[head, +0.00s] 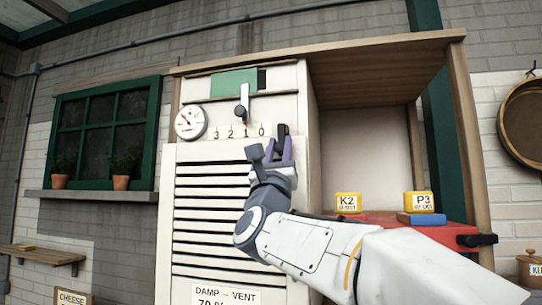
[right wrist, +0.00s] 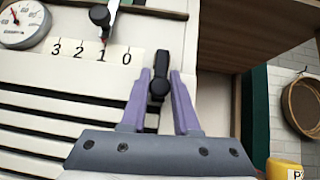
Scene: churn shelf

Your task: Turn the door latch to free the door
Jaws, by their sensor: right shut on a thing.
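The black door latch (head: 283,130) sits at the upper right edge of the white slatted door (head: 213,190). In the right wrist view the latch (right wrist: 161,70) stands about upright, with a rounded hub low on it. My right gripper (head: 278,149) is shut on the latch, its purple fingers on either side of it; in the right wrist view the fingertips (right wrist: 160,88) flank the hub. The door looks flush with the cabinet front. The fingers and wrist hide part of the door's right edge. My left gripper is not in view.
A black lever (head: 242,100) above a 3-2-1-0 scale stands near 1, beside a round gauge (head: 190,122).

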